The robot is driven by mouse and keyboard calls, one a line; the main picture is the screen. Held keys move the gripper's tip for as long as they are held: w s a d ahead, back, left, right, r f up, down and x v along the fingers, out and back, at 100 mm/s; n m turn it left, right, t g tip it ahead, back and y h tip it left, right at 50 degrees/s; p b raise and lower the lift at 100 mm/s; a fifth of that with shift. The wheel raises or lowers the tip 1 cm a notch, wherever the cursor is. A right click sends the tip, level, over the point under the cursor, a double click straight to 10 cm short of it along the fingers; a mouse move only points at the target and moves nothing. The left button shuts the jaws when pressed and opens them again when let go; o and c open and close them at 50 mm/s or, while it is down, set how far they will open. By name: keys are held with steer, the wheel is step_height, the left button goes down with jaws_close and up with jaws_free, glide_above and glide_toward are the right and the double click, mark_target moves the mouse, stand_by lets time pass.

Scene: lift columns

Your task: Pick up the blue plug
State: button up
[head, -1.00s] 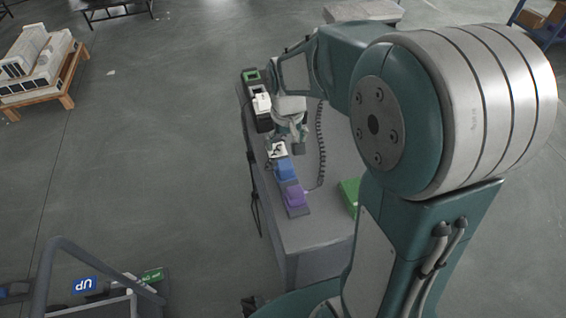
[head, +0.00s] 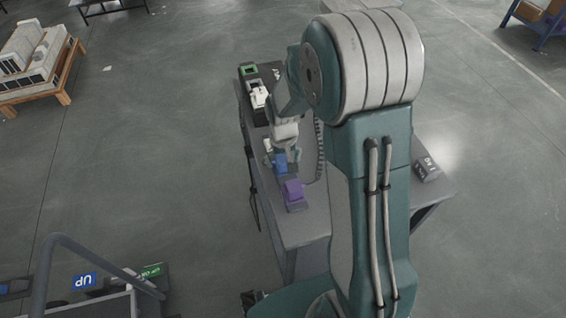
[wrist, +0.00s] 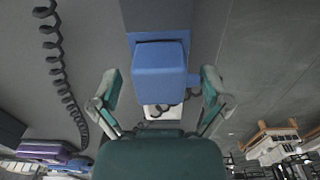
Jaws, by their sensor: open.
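The blue plug (head: 280,163) sits on a dark strip on the grey table, and only part of it shows below my gripper in the head view. In the wrist view the blue plug (wrist: 160,72) is a large block in the middle. My gripper (wrist: 160,88) is open, one finger on each side of the plug, with gaps to both sides. In the head view my gripper (head: 282,158) is right at the plug; whether it touches cannot be told.
A purple plug (head: 293,189) stands close by on the near side. A white plug (head: 260,97) and a green-topped block (head: 248,69) are at the far end. A coiled black cable (wrist: 62,75) lies beside the row. A dark lettered block (head: 427,168) lies at the right.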

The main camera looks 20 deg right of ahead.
steer(key=shift+f, duration=0.45)
steer(key=c, duration=1.2)
steer(key=shift+o, duration=0.2)
steer(key=shift+r, duration=0.1)
